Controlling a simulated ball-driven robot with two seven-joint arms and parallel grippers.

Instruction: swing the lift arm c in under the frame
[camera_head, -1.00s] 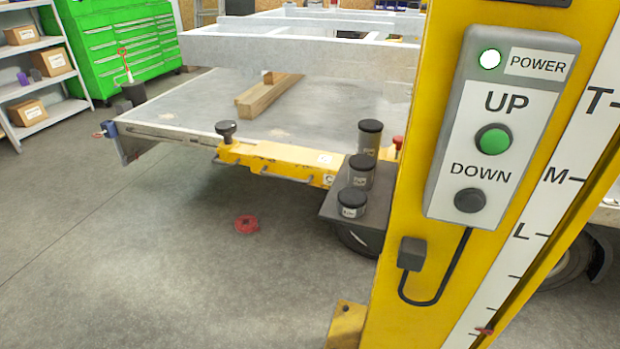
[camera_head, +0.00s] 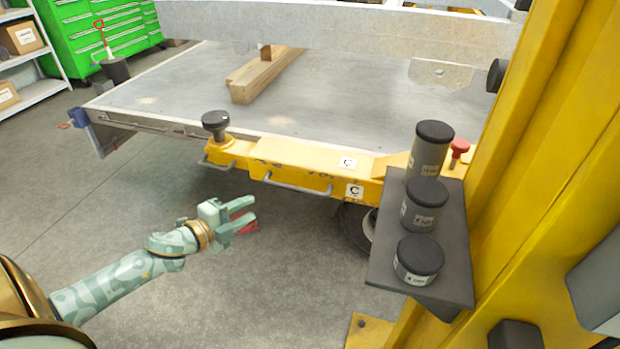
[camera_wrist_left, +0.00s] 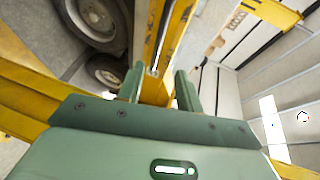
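The lift arm c (camera_head: 310,172) is a yellow beam with C labels and grey bar handles, running from the yellow post to a black round pad (camera_head: 215,122) at its left end. My right gripper is not in view.
A dark shelf (camera_head: 455,225) with several black-capped cylinders juts from the yellow post (camera_head: 545,180) at right. Timber (camera_head: 262,75) lies on the trailer bed.

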